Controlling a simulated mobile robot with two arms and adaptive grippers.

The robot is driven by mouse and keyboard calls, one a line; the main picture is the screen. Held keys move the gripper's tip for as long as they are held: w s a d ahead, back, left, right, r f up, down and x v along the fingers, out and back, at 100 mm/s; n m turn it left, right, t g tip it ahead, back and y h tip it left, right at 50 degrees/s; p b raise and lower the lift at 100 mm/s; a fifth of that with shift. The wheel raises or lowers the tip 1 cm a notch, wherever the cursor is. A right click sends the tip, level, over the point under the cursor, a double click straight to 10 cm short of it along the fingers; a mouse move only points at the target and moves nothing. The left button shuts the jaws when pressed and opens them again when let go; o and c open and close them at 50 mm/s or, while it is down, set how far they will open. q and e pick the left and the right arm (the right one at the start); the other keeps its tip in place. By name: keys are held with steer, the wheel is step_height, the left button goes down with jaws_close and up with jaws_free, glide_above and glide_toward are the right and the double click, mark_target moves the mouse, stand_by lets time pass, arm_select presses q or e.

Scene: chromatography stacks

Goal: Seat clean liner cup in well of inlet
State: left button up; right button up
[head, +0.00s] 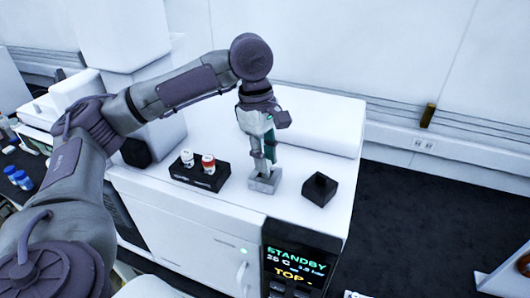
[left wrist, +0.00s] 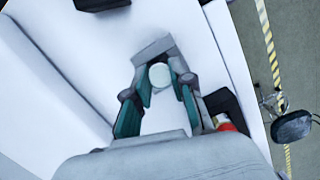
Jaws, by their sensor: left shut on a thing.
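My left gripper (head: 268,160) points straight down at the grey inlet block (head: 262,185) on the white instrument top. In the left wrist view, the fingers of the left gripper (left wrist: 160,82) are shut on a pale round liner cup (left wrist: 160,75). The cup lies over the grey inlet block (left wrist: 152,48), whose edges show around the fingertips. The fingers hide the well, so I cannot tell whether the cup is inside it or just above. My right gripper is in neither view.
A black rack (head: 200,181) left of the inlet holds a white cup (head: 187,158) and a red-orange one (head: 208,163). The instrument's display (head: 297,262) reads STANDBY. The white top behind the rack is clear.

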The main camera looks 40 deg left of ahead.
arm_select(q)
steer(key=shift+f, duration=0.55)
stand_by(0.4)
steer(key=o, duration=0.9)
steer(key=shift+o, duration=0.2)
steer(key=o, duration=0.4)
steer(key=shift+r, duration=3.55)
